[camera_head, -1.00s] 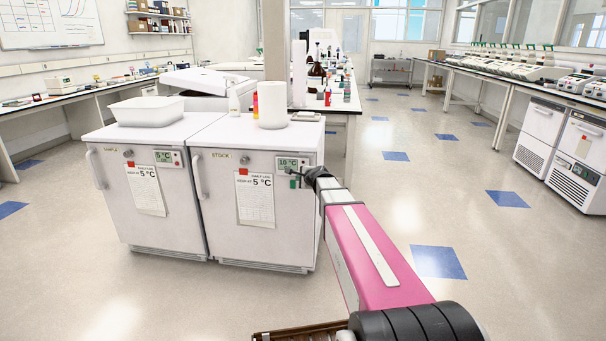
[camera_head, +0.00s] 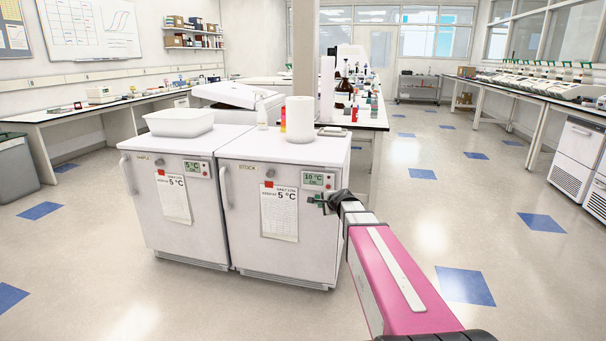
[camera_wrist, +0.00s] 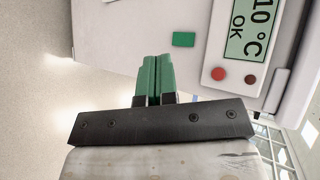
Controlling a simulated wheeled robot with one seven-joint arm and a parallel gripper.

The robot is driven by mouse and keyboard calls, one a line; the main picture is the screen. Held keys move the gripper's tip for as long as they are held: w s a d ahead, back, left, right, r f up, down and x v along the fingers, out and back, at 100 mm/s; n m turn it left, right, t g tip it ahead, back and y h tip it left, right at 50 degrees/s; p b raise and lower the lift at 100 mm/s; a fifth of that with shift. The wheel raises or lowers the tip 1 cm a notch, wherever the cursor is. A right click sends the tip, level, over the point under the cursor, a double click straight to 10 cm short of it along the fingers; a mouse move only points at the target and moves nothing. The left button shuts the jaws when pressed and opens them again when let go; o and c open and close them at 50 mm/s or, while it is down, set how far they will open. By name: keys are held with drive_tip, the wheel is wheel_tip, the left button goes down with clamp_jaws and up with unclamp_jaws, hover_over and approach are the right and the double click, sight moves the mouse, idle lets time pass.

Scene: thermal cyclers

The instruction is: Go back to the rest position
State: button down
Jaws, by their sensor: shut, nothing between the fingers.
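My gripper (camera_head: 314,200) reaches out in front of the right-hand fridge, labelled STOCK (camera_head: 270,184), near its small display panel (camera_head: 318,181). In the wrist view its green fingers (camera_wrist: 154,76) are pressed together with nothing between them. The display there (camera_wrist: 247,34) reads 10 °C OK, with a red button and a darker one beneath. A small green rectangle (camera_wrist: 184,39) is on the fridge front beside the panel. The wrist view does not settle whether the fingers touch the fridge. My pink arm extends from the lower right.
The left fridge (camera_head: 146,205), reading 5 °C, stands beside it. A white tub (camera_head: 180,122) and a white roll (camera_head: 300,120) sit on top. Benches line the left wall and right side. Open floor (camera_head: 400,215) lies to the right and in front.

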drive_tip(key=s+f+n+g+h, duration=0.1)
drive_tip(key=s+f+n+g, duration=0.2)
drive_tip(key=s, duration=0.7)
drive_tip(key=s+d+f+n+g+h, duration=0.1)
drive_tip(key=s+f+n+g+h, duration=0.1)
drive_tip(key=s+f+n+g, duration=0.2)
drive_tip(key=s+d+f+n+g+h, duration=0.1)
drive_tip(key=s+f+n, duration=0.5)
drive_tip(key=s, duration=1.1)
drive_tip(key=n+g+h, duration=0.1)
drive_tip(key=g, duration=0.1)
drive_tip(key=shift+s+n+g, duration=0.3)
drive_tip(key=shift+s+n, duration=0.05)
drive_tip(key=shift+n, duration=0.05)
